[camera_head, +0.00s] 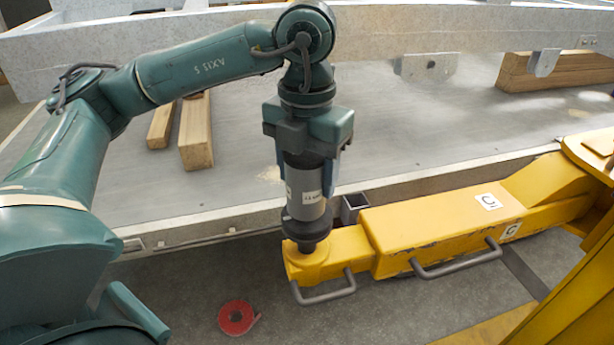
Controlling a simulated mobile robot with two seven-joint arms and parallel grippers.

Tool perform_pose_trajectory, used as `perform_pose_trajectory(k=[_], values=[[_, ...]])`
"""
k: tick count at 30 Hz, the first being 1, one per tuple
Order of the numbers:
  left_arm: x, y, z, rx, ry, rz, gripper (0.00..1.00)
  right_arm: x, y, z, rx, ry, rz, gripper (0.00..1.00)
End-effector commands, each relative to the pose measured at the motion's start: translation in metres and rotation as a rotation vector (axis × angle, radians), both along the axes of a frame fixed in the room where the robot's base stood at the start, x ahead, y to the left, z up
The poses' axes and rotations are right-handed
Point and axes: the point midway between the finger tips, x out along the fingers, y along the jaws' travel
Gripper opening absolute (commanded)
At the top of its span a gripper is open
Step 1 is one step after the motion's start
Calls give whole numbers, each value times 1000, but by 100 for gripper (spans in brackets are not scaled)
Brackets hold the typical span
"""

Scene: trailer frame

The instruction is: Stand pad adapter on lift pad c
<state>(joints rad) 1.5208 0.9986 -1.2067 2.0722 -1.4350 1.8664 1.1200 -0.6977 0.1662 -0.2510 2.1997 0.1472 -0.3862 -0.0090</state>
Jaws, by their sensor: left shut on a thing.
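The pad adapter (306,196) is a grey cylinder with a pale label and a darker flared collar and narrow foot. My left gripper (309,172) points down and is shut on its upper part, holding it upright. Lift pad c (298,258) is the yellow round end of the lift arm (435,228), which bears labels with a C. The adapter's foot is over the pad and overlaps it in the picture. I cannot tell whether it rests on the pad or is slightly above. My right gripper is not in view.
A grey trailer frame rail (210,222) runs close behind the pad. Dark handles (325,290) stick out along the lift arm's front. A red tape roll (237,317) lies on the floor. Wooden blocks (196,130) lie behind, and a yellow post (580,290) stands at right.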

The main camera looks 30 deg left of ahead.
Motion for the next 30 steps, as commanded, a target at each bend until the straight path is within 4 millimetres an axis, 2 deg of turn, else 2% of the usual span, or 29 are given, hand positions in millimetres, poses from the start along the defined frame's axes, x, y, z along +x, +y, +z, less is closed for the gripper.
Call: perform_pose_trajectory(k=[3, 15, 16, 24, 30], values=[[0, 0, -8, -2, -4, 1, 5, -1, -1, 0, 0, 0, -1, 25], [0, 0, -14, -2, -4, 0, 5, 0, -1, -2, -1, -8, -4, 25], [0, 0, -15, -1, -1, 0, 57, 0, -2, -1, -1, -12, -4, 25], [0, 0, -14, -1, -1, 0, 78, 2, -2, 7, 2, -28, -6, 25], [0, 0, -13, -1, -1, 0, 78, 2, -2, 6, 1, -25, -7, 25]])
